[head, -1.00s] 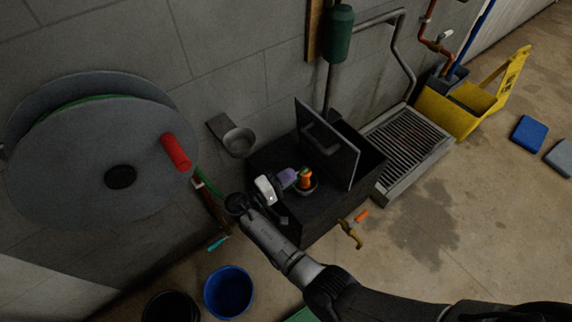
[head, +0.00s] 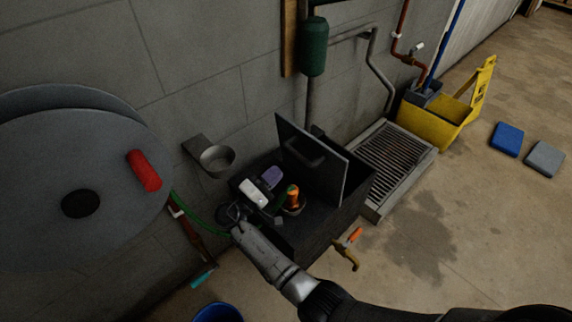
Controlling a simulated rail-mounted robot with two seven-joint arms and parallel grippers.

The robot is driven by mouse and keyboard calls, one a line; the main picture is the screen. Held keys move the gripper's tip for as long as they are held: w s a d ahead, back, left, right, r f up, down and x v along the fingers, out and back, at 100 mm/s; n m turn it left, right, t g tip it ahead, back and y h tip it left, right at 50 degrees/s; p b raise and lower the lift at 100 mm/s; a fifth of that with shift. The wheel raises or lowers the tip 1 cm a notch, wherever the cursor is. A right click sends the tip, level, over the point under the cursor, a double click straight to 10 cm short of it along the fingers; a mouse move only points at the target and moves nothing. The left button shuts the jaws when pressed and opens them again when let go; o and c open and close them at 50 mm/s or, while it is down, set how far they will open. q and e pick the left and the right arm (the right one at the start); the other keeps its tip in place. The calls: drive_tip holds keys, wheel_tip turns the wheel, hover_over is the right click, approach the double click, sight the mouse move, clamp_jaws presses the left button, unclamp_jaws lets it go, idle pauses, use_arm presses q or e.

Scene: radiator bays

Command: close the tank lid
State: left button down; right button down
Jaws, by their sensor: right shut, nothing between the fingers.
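The black tank (head: 315,240) stands against the grey wall, with several small things on or in its left part. Its lid (head: 313,160), a flat dark panel with a handle on its left face, stands raised and tilted over the tank. My left gripper is not in view.
A hose reel with a red handle (head: 145,171) is at the left. A metal cup (head: 217,158) is on the wall. A floor grate (head: 395,155) and yellow bucket (head: 437,120) lie right of the tank. A blue bucket (head: 218,313) is at the bottom.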

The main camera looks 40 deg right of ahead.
drive_tip(key=b+x, duration=0.1)
drive_tip(key=x, duration=0.3)
drive_tip(key=shift+d+r, duration=0.1)
drive_tip(key=shift+d, duration=0.2)
